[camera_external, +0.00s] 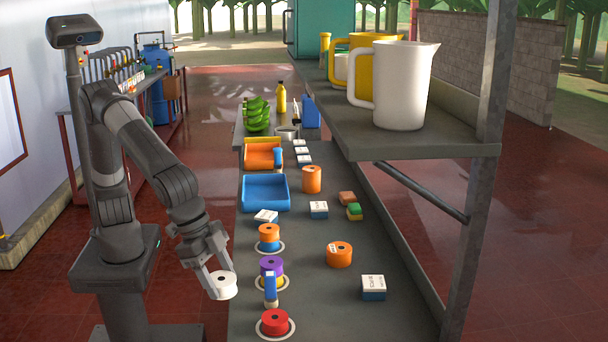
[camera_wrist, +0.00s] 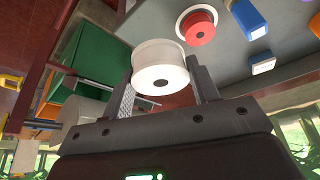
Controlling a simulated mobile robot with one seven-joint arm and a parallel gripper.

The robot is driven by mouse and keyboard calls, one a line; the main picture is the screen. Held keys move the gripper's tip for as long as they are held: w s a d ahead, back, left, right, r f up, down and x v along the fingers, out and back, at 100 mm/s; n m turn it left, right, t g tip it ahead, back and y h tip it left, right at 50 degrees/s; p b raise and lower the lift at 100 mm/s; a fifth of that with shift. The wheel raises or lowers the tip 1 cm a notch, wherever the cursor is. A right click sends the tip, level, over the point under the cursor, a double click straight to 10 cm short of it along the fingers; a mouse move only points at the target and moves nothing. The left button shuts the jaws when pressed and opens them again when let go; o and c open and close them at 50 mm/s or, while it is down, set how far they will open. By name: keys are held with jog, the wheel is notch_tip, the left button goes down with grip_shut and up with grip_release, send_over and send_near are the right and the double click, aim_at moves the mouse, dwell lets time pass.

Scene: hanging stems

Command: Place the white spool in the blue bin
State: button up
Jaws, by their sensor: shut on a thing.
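The white spool (camera_external: 223,285) is held between the fingers of my gripper (camera_external: 214,283), just off the left edge of the grey table at its near end. In the wrist view the white spool (camera_wrist: 160,78) sits between the two fingers of my gripper (camera_wrist: 162,88), its dark centre hole facing the camera. The blue bin (camera_external: 265,193) is an open tray at the left edge of the table, farther back than my gripper. It looks empty.
A red spool (camera_external: 274,322), a purple spool (camera_external: 271,266) and an orange spool (camera_external: 268,232) line the table's left side. An orange bin (camera_external: 262,153) stands behind the blue bin. A shelf (camera_external: 430,140) with pitchers overhangs the right. A white-and-blue box (camera_external: 266,216) lies before the blue bin.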

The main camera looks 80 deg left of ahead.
jog(key=shift+s+r, duration=0.2)
jog(key=w+a+n+y, duration=0.3)
jog(key=w+a+n, duration=0.55)
jog(key=a, duration=0.75)
jog(key=n+g+y, duration=0.3)
jog(key=n+g, duration=0.2)
jog(key=n, duration=1.2)
send_over(261, 197)
jog(key=d, duration=0.3)
jog(key=f, duration=0.9)
jog(key=shift+w+a, duration=0.1)
jog(key=shift+a, duration=0.15)
jog(key=shift+w+a+f, duration=0.1)
jog(key=shift+a+f, duration=0.25)
jog(key=shift+f, duration=1.9)
jog(key=shift+f, duration=0.15)
